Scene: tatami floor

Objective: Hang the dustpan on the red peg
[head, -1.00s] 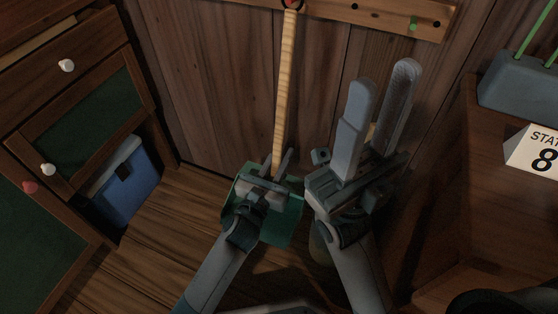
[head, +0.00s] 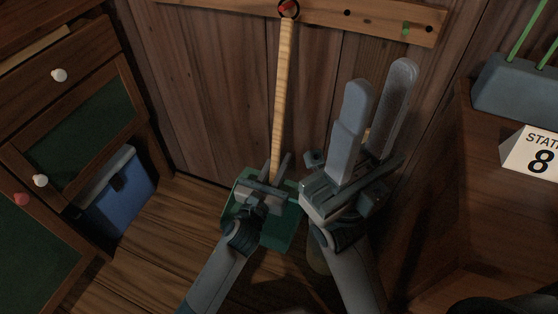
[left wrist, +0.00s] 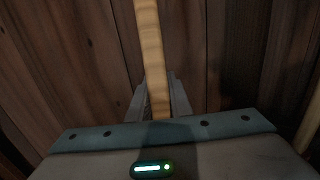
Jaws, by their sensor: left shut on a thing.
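The dustpan has a green pan (head: 291,225), a long pale wooden handle (head: 283,95) and a dark ring at the handle's top. My left gripper (head: 277,165) is shut on the handle just above the pan; the left wrist view shows the handle (left wrist: 149,55) between its fingers. The handle stands nearly upright before the wall. The red peg (head: 288,7) shows inside the ring at the picture's top; I cannot tell how far the ring sits over it. My right gripper (head: 380,78) is open, its fingers pointing up, right of the handle.
A wooden rail (head: 385,17) on the plank wall carries a green peg (head: 405,29) and dark holes. A cabinet with drawers (head: 85,110) and a blue-and-white box (head: 115,195) stand left. A wooden shelf with a grey bin (head: 515,90) and a number sign (head: 535,152) is right.

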